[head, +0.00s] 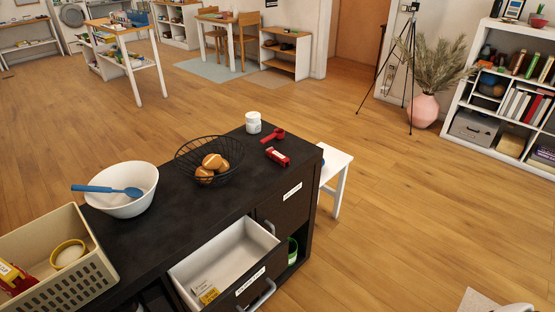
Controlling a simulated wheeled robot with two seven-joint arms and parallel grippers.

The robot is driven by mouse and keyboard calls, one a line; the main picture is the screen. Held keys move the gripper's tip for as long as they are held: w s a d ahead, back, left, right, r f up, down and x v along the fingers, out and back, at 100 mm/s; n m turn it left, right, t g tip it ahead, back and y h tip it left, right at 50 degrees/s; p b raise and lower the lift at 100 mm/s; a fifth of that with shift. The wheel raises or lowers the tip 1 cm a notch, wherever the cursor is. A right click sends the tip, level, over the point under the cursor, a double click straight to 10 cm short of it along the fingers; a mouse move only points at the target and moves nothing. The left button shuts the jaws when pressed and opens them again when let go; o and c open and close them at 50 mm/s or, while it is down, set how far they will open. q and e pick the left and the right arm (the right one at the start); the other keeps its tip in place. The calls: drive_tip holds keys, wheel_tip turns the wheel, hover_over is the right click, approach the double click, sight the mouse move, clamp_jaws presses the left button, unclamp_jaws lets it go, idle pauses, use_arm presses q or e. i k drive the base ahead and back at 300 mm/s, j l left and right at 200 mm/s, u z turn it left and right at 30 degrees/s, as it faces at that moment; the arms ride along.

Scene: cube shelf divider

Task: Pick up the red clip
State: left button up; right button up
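A small red object (272,136) that looks like the red clip lies on the far right part of the black counter top (175,225). A second red object (278,156), blocky with a pale mark, lies just in front of it, nearer the counter's right edge. The two are apart. The view is too small to show their details.
A white jar (253,123), a black wire basket (212,157) of brown rolls, a white bowl (128,203) with a blue spoon, and a beige crate (88,277) stand on the counter. A drawer (226,262) is open in front. A white stool (335,165) stands beyond.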

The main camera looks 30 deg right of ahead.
sight(276, 156)
drive_tip(key=z, duration=1.05)
drive_tip(key=i+l+z, duration=0.25)
drive_tip(key=i, duration=0.25)
drive_tip(key=i+l+z, duration=0.3)
drive_tip(key=i, duration=0.2)
